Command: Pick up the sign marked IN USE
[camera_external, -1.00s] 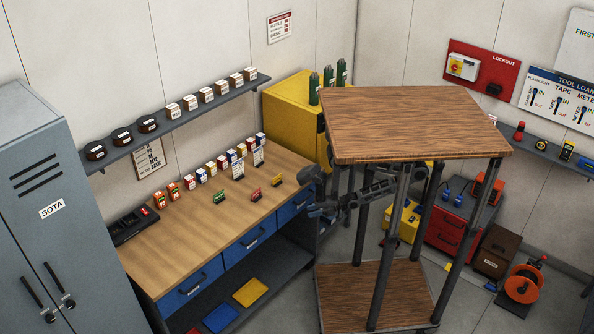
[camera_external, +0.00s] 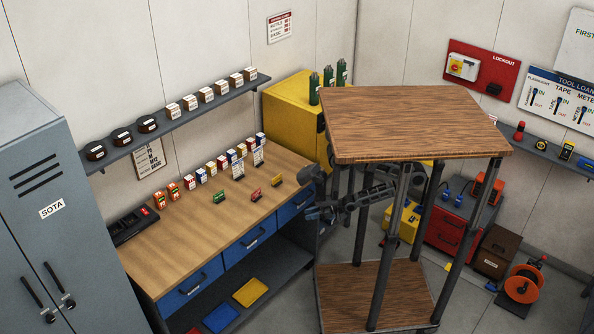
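Three small standing signs are on the wooden workbench (camera_external: 150,262): a green one (camera_external: 216,195), a red one (camera_external: 256,195) and another reddish one (camera_external: 277,180) near the bench's right end. Their lettering is too small to read, so I cannot tell which is marked IN USE. My gripper (camera_external: 311,213) is off the bench's right front edge, to the right of the signs and apart from them. It is dark and small here, and its fingers cannot be made out clearly.
A tall wood-topped stand (camera_external: 420,115) with dark posts partly hides my arm. Small boxes (camera_external: 222,162) line the bench's back, under a wall shelf (camera_external: 200,112). A grey locker (camera_external: 55,180) stands left. The bench's front middle is clear.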

